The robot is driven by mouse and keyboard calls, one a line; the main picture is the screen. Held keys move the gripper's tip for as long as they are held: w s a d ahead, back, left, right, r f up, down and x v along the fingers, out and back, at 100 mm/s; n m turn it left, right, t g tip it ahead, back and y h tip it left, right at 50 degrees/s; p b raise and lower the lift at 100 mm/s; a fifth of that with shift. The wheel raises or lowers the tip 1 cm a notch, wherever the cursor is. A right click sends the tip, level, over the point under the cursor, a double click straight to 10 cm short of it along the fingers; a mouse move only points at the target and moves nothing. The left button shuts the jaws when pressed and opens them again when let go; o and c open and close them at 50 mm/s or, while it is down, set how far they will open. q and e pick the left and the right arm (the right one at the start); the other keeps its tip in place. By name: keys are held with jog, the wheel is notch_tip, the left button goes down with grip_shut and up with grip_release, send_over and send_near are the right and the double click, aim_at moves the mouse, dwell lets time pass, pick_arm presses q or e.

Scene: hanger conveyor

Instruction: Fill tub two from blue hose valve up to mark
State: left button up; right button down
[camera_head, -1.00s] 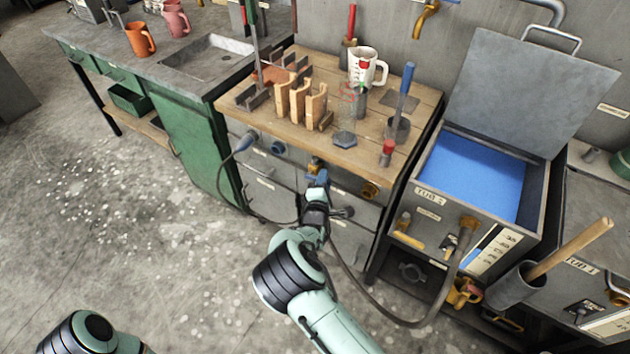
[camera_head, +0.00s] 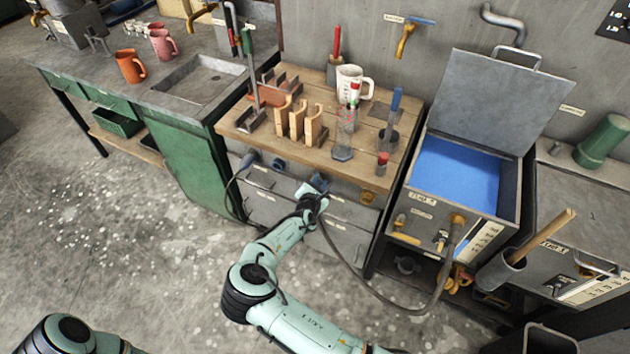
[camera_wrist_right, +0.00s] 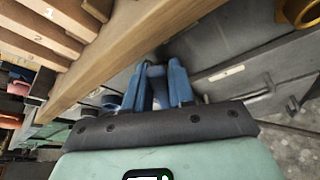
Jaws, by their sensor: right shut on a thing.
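The open tub (camera_head: 410,208) stands right of the wooden bench, its lid up and blue liquid (camera_head: 457,175) inside. Its front label is too small to read surely. A marked scale strip (camera_head: 480,248) is on its front. A dark hose (camera_head: 425,303) loops from a brass fitting (camera_head: 457,219) on this tub to near my right gripper (camera_head: 317,188). That gripper is shut on the blue hose valve just below the bench's front edge. In the right wrist view, blue parts show between the jaws (camera_wrist_right: 160,88); the exact grip is partly hidden. My left gripper is out of view.
The wooden bench (camera_head: 270,143) carries wooden racks, a white mug (camera_head: 352,82), a glass cylinder and tools. A brass outlet (camera_head: 367,197) sits right of my gripper. A second, closed tub (camera_head: 580,215) is at the right. Open floor lies to the left.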

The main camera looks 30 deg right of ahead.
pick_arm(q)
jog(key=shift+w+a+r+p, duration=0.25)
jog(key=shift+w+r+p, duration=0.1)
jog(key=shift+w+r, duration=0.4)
pick_arm(e)
jog(key=shift+w+a+r+n+g, duration=0.25)
jog(key=shift+w+n+g, duration=0.1)
jog(key=shift+n, duration=0.15)
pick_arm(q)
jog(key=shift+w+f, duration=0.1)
pick_arm(e)
jog(key=c, duration=1)
grip_release()
jog(key=shift+c, duration=0.2)
jog(key=shift+s, duration=0.1)
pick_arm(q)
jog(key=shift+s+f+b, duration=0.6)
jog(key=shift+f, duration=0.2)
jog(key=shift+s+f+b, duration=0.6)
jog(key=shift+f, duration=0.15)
pick_arm(e)
jog(key=v, duration=1.3)
jog(key=shift+a, duration=0.15)
jog(key=shift+s+f, duration=0.15)
jog(key=shift+f, duration=0.05)
